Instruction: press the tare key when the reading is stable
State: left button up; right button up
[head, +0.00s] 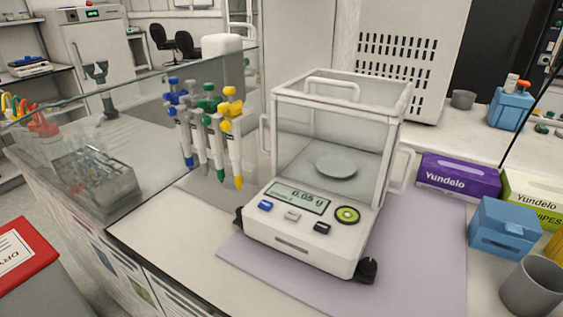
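A white balance (303,232) with a glass draft shield (338,125) stands upright on the bench. Its round pan (336,167) looks empty inside the shield. The display (297,198) shows what looks like 0.05 or 0.03, with smaller text below that is too small to read surely. On the front panel are a blue key (266,205), a grey key (293,215), a black key (322,228) and a round green key (347,215). Their labels are too small to read, so I cannot tell which is tare. Neither of my grippers is in view.
A lilac mat (420,250) lies under the balance. Several pipettes (209,125) hang at its left near a glass panel (150,110). A purple box (458,177), a blue box (504,228) and a grey cup (534,287) stand at the right. The space before the keys is clear.

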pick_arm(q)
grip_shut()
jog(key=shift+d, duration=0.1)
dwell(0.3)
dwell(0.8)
